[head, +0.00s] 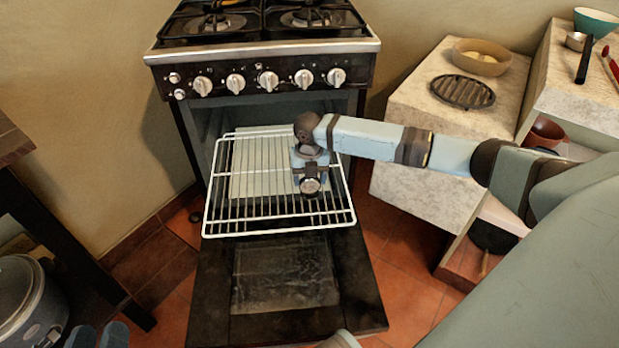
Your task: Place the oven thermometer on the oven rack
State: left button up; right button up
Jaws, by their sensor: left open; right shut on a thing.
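The oven thermometer (311,187) is a small round dial with a dark rim. My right gripper (311,178) is shut on it, pointing down over the right half of the oven rack. The oven rack (280,234) is a white wire grid pulled out of the open oven, above the lowered door. I cannot tell whether the thermometer touches the wires. The gripper hides part of the rack behind it. My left gripper (98,335) is open and empty at the bottom left edge, partly cut off, far from the rack.
The oven door (355,280) hangs open below the rack. Stove knobs (268,81) line the front above. A stone counter (405,105) at the right bears a tan bowl (481,56) and a dark round trivet (461,92). A dark table and a pot (30,305) stand at the left.

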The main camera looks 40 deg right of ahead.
jog(key=shift+f, duration=0.1)
jog(key=o, duration=0.9)
